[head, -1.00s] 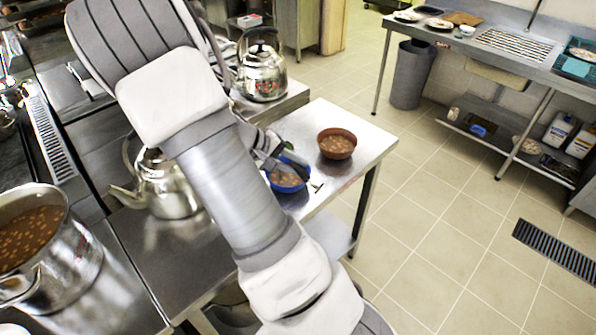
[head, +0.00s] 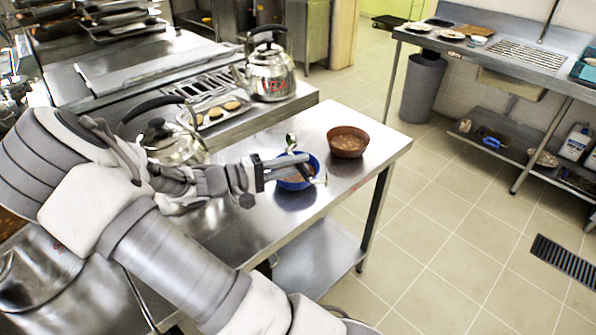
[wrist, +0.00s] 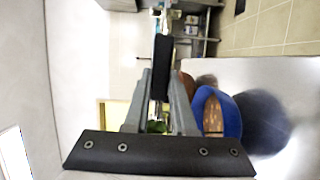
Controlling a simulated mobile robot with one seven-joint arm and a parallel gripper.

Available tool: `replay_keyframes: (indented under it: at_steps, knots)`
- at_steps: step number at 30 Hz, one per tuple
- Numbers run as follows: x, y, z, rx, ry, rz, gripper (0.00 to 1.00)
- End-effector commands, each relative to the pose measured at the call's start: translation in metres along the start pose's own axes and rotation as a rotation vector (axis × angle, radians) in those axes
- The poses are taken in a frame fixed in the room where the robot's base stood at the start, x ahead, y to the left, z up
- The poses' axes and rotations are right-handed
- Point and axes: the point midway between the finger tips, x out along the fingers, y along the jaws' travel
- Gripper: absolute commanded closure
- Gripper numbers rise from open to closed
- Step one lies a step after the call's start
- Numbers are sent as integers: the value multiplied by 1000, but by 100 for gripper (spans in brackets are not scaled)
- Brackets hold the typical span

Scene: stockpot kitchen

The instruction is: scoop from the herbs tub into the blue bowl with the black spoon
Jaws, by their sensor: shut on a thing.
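My gripper (head: 282,168) is shut on the black spoon, and the spoon's dark handle (wrist: 162,68) shows between the fingers in the wrist view. In the head view the gripper is at the blue bowl (head: 284,185), with its fingertips over the bowl's opening. I cannot tell whether the spoon touches the bowl or carries anything. The blue bowl stands on the steel table with brownish contents; it also shows in the wrist view (wrist: 231,115), right of the fingers. I cannot make out a herbs tub for certain; a small green patch (wrist: 157,127) shows between the fingers.
A brown bowl (head: 348,143) with brownish contents stands behind and right of the blue bowl. A kettle (head: 270,72) stands at the back, and another kettle (head: 165,142) is behind my arm. The steel table (head: 340,185) is clear near its right edge.

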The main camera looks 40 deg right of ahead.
Motion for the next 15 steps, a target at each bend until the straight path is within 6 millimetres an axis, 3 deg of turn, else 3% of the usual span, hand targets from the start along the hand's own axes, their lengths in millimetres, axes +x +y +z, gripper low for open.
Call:
replay_keyframes:
  at_steps: [1,15]
  knots:
    - [-1,-7,0,1,3,43,100]
    - [-5,-13,0,23,1,377,100]
